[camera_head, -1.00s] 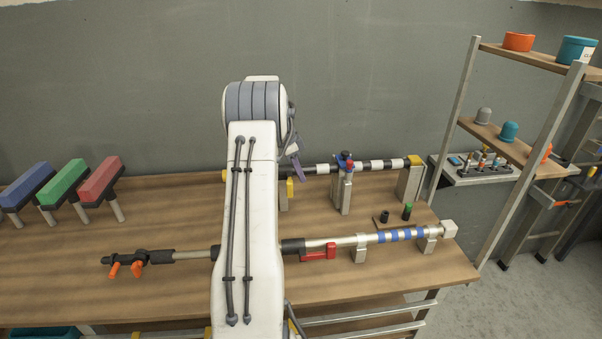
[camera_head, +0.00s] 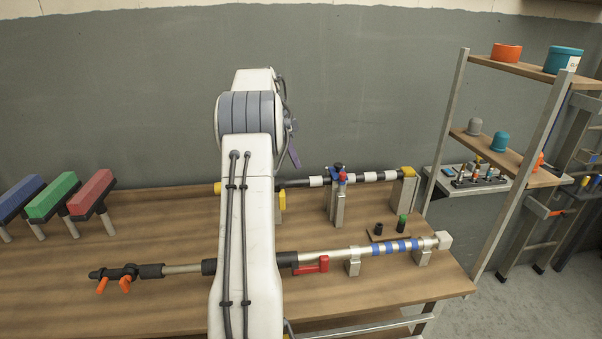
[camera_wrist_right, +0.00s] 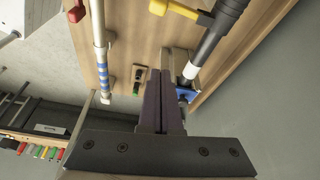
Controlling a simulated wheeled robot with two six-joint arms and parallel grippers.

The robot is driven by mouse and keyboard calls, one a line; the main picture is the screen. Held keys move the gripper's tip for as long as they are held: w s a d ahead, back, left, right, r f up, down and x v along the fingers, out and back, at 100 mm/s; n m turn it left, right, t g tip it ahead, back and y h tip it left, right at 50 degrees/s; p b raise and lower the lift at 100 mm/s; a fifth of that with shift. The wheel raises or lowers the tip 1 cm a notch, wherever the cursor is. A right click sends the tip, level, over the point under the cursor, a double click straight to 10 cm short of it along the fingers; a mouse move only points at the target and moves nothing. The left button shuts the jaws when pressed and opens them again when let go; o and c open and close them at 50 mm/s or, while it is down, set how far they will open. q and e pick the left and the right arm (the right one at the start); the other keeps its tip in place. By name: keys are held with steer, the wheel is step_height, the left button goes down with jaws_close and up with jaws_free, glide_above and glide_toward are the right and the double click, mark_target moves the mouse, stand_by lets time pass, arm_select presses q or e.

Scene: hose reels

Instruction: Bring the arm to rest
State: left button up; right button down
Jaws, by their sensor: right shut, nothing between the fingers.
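My right arm (camera_head: 247,210) rises white and upright through the middle of the head view, in front of the workbench. My right gripper (camera_head: 294,157) shows only as a small purple piece beside the arm's upper joint. In the right wrist view, the two purple fingers (camera_wrist_right: 160,78) lie side by side, shut and empty. They are in front of the bench and the dark tube (camera_wrist_right: 215,45) in that view; I see no contact. My left gripper is in neither view.
A silver tube with blue bands (camera_head: 398,247) lies across the bench (camera_head: 140,300) on supports. A dark tube with white bands (camera_head: 357,178) is behind it. Red, green and blue blocks (camera_head: 55,197) stand left. A shelf rack (camera_head: 515,160) stands right. The wall behind is bare.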

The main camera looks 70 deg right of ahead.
steer(key=shift+r, duration=0.3)
stand_by(0.4)
